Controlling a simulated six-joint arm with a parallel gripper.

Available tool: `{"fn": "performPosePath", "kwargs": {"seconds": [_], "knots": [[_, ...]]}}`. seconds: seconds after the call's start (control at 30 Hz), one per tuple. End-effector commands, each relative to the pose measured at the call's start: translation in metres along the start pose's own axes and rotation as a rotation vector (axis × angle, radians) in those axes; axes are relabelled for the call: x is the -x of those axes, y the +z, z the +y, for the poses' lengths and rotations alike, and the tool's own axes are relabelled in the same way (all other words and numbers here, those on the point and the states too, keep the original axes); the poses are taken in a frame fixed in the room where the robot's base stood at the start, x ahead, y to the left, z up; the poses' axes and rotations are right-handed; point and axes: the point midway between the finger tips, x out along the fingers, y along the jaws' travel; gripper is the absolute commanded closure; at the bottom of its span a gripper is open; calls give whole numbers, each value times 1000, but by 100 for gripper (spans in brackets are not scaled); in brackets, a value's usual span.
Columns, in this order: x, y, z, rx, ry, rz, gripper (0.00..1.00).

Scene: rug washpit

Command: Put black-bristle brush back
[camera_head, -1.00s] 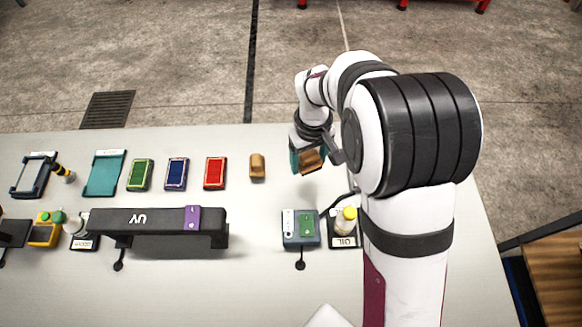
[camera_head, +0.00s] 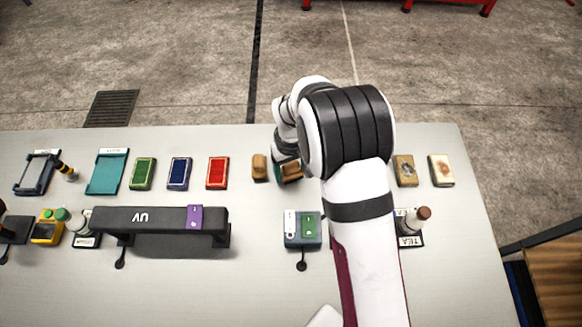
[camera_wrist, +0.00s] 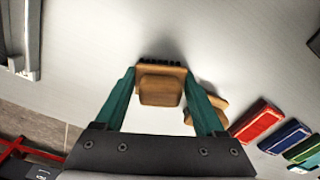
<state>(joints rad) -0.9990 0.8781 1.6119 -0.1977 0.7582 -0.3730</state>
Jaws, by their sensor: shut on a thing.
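My gripper (camera_wrist: 160,78) is shut on a wooden brush (camera_wrist: 160,90) with black bristles, gripped between its two teal fingers. The row of dark bristles shows along the brush's far edge in the wrist view. In the head view the held brush (camera_head: 291,173) is partly hidden by my arm, over the back part of the table. I cannot tell whether it touches the table. A second wooden brush (camera_head: 260,167) lies just left of it; in the wrist view this one (camera_wrist: 205,108) is partly hidden behind the right finger.
Red (camera_head: 217,173), blue (camera_head: 179,173) and green (camera_head: 142,173) pads and a teal tray (camera_head: 107,172) line up to the left. A black UV bar (camera_head: 150,220) stands in front. Two stained samples (camera_head: 405,170) and a TEA bottle (camera_head: 413,217) are right of my arm.

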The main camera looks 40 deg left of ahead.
Motion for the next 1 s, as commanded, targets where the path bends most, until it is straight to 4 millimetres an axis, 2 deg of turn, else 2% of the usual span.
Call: {"fn": "performPosePath", "kwargs": {"seconds": [0.03,0.17,0.2,0.33,0.47,0.8,0.9,1.0], "knots": [[-8,0,0,1,1,1,89],[-11,0,0,-2,0,1,89],[-11,0,0,-3,0,1,25],[-11,0,0,-5,0,1,2],[0,-1,0,-4,0,4,0],[96,-1,0,0,1,6,0],[113,-1,0,0,1,4,0],[122,0,0,1,0,2,0]]}}
